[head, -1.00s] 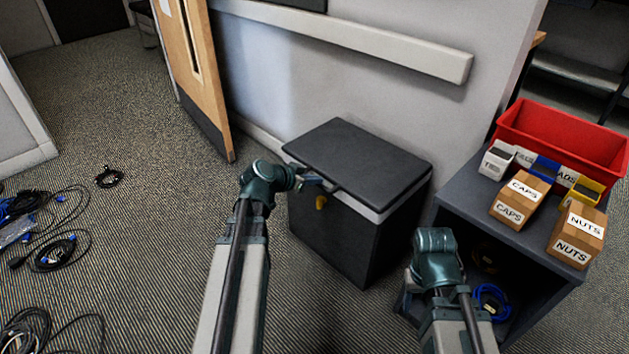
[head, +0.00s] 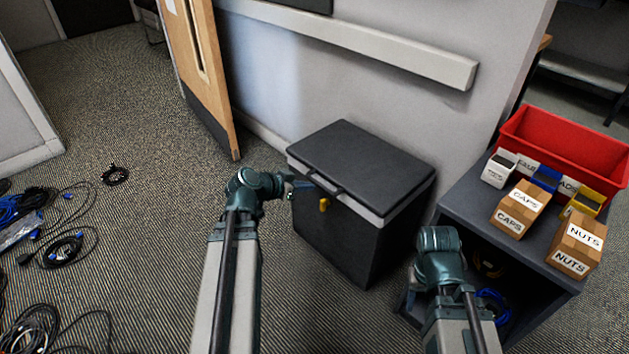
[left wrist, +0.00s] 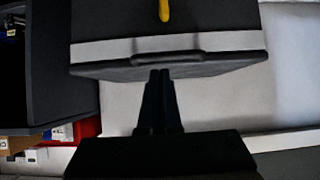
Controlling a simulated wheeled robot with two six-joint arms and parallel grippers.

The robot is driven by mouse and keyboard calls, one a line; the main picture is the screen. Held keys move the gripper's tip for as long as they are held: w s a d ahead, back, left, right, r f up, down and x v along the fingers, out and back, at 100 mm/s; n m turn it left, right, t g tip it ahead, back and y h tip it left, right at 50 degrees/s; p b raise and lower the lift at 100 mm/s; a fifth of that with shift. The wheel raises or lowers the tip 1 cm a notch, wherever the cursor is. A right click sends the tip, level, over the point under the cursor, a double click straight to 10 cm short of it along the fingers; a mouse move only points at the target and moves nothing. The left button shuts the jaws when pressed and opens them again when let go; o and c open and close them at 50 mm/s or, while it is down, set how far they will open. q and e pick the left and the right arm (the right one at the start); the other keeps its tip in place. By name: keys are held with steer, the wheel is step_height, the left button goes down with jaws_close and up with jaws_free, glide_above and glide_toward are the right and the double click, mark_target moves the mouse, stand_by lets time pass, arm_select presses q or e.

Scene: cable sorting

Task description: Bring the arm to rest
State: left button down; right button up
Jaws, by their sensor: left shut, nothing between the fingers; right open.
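My left gripper (head: 300,184) is shut and empty at the front left of a dark box with a closed lid (head: 365,165). In the left wrist view its fingers (left wrist: 160,75) are together, with their tips close to the lid's front edge; I cannot tell whether they touch it. The box shows a light band under the lid and a yellow latch (head: 324,204) on its front. My right arm reaches up at the lower right, in front of the grey shelf unit (head: 470,205); its fingers are hidden behind its own wrist.
The shelf unit carries a red bin (head: 520,123), cardboard boxes marked CAPS (head: 520,205) and NUTS (head: 577,245), and small containers. Blue cables (head: 492,305) lie inside it. Cable coils (head: 65,248) lie on the carpet at left.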

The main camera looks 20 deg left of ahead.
arm_select(q)
steer(key=shift+s+a+r+p, duration=0.15)
steer(key=shift+s+r+p, duration=0.05)
steer(key=shift+s+r, duration=0.2)
steer(key=shift+s+a+r+p, duration=0.15)
steer(key=shift+s+r, duration=0.1)
steer(key=shift+r, duration=0.2)
steer(key=s+d+f+m+g+p, duration=0.1)
steer(key=s+d+g+p, duration=0.15)
steer(key=d, duration=0.55)
steer(key=s+d+f+g+p, duration=0.15)
steer(key=d+g, duration=0.25)
steer(key=d, duration=0.5)
steer(key=s+d+r+n+g+y+p, duration=0.1)
steer(key=s+d+r+g+y+p, duration=0.1)
steer(key=s+d+g+y+p, duration=0.55)
step_height(320, 180, up, 38)
steer(key=s+d+t+h+p, duration=0.1)
steer(key=s+t+h+p, duration=0.1)
steer(key=p, duration=3.4)
steer(key=shift+s+t, duration=0.45)
steer(key=shift+t, duration=0.25)
